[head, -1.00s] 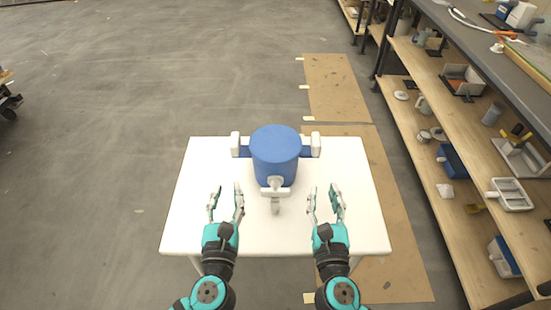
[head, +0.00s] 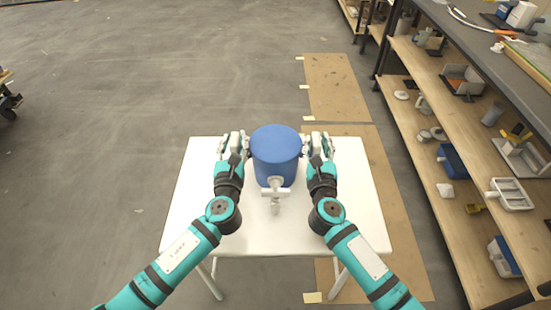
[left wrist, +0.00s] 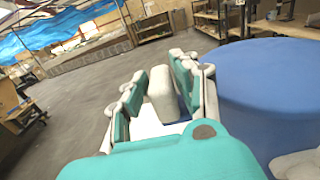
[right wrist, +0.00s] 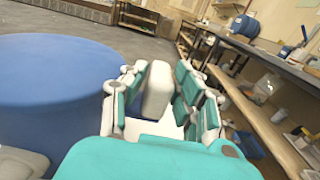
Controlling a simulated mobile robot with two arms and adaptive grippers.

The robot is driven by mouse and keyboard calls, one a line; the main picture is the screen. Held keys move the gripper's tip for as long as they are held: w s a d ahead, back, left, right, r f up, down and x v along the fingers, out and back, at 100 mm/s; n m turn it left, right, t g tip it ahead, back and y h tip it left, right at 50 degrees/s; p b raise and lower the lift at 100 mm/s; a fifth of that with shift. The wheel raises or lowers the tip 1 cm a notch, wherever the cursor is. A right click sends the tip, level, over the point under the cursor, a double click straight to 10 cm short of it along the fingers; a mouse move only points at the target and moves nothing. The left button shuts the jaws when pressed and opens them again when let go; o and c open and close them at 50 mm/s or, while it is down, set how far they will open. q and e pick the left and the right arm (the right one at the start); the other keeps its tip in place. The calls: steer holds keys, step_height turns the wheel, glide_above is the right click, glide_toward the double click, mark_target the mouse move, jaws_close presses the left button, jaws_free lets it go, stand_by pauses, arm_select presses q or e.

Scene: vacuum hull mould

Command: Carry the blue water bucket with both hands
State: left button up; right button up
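The blue water bucket (head: 275,152) stands upright on the white table (head: 270,235), with a white tap (head: 275,187) on its near side. Its two white side handles are mostly hidden by my grippers in the head view. My left gripper (head: 233,143) is at the left handle. In the left wrist view this handle (left wrist: 162,92) stands between the spread fingers. My right gripper (head: 318,146) is at the right handle. In the right wrist view this handle (right wrist: 157,88) stands between the spread fingers. Both grippers look open, around the handles without a visible squeeze.
A long shelf unit (head: 440,165) with tools and containers runs along the right side. Brown floor boards (head: 338,88) lie behind and right of the table. Open grey floor (head: 130,90) lies to the left and behind. A cart (head: 8,102) shows at the far left edge.

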arm_select(q)
steer(key=shift+w, duration=0.4)
arm_select(e)
steer(key=shift+w, duration=0.4)
arm_select(q)
jaws_close()
arm_select(e)
jaws_close()
arm_select(q)
steer(key=shift+r, duration=0.25)
arm_select(e)
steer(key=shift+r, duration=0.25)
